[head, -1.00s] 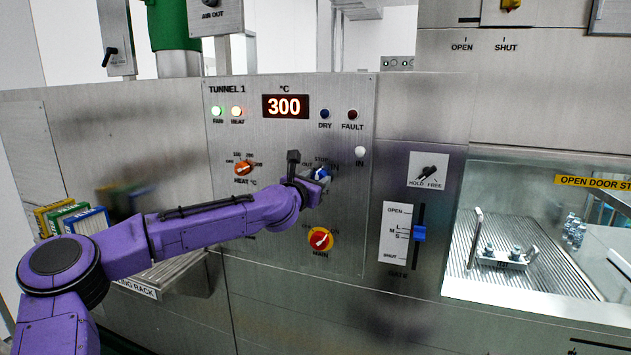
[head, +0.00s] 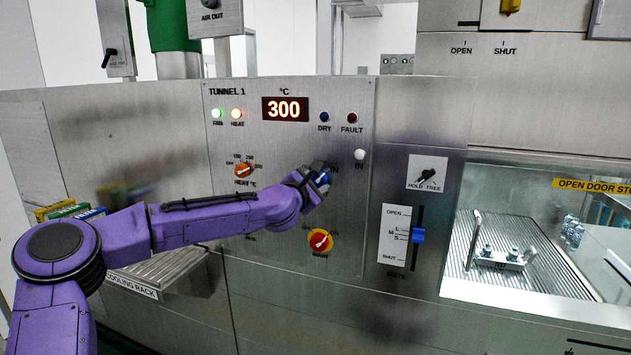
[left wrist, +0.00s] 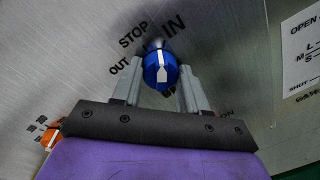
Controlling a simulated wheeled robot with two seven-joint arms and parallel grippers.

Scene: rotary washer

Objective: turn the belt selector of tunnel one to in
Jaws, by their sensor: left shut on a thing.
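The belt selector (head: 322,180) is a blue knob with a white pointer mark on the tunnel 1 panel (head: 285,240). It shows clearly in the left wrist view (left wrist: 161,71), with the labels OUT, STOP and IN around its top. Its white mark stands about upright in that view, below the gap between STOP and IN; which label it is set to I cannot tell. My left gripper (left wrist: 160,88) has one grey finger on each side of the knob and is shut on it. In the head view the gripper (head: 314,183) partly hides the knob and its labels. My right gripper is out of view.
The orange heat knob (head: 244,170) is left of the selector, and the red and yellow main switch (head: 320,240) is just below. A white IN lamp (head: 360,155) is up to the right. The blue gate slider (head: 418,235) is farther right.

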